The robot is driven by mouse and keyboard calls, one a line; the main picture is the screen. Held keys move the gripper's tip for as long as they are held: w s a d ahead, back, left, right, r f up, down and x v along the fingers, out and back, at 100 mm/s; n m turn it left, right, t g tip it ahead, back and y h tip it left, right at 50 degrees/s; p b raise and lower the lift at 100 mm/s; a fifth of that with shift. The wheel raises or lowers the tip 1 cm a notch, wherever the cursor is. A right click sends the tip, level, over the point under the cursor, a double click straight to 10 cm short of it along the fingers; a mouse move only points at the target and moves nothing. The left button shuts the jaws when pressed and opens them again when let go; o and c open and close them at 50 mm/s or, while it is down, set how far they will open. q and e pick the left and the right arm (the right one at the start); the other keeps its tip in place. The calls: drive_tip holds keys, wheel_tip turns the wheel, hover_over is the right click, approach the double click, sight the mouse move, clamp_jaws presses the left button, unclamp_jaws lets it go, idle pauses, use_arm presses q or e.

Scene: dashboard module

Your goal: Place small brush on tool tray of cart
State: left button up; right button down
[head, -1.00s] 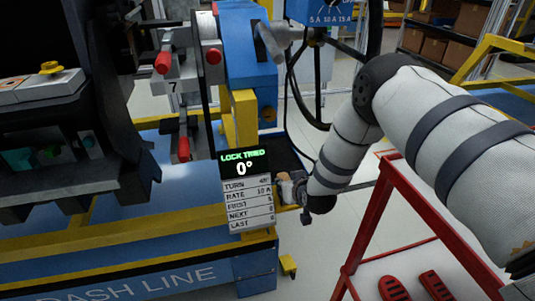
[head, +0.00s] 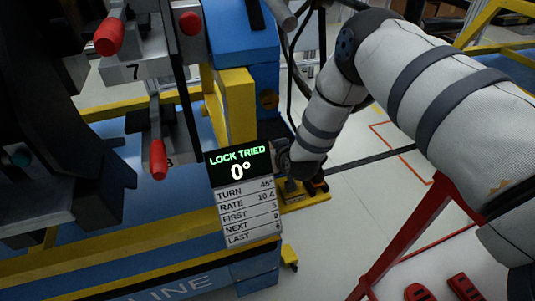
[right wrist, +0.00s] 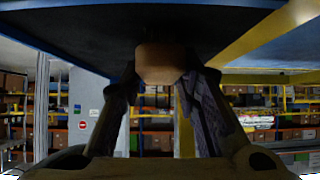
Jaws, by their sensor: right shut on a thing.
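My right gripper (head: 308,186) is low beside the blue-and-yellow line frame, partly hidden by the sign in the head view. In the right wrist view its two fingers (right wrist: 160,82) are shut on a brown, rounded wooden piece (right wrist: 160,62), which looks like the small brush. Its bristles do not show, and I cannot make the brush out in the head view. The red-framed cart (head: 408,232) stands at the lower right, apart from the gripper. Its tool tray cannot be clearly made out. My left gripper is not in view.
A "LOCK TRIED 0°" sign (head: 240,190) stands before the gripper. A blue post (head: 243,40) and red-handled levers (head: 157,160) are to its left. Red pieces (head: 466,287) show by the cart. Open floor (head: 350,205) lies between gripper and cart.

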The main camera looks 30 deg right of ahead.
drive_tip(key=shift+s+r, duration=0.15)
drive_tip(key=shift+r, duration=0.05)
drive_tip(key=shift+f, duration=0.3)
drive_tip(key=c, duration=1.3)
unclamp_jaws()
drive_tip(key=shift+r, duration=0.1)
drive_tip(key=shift+o, duration=0.4)
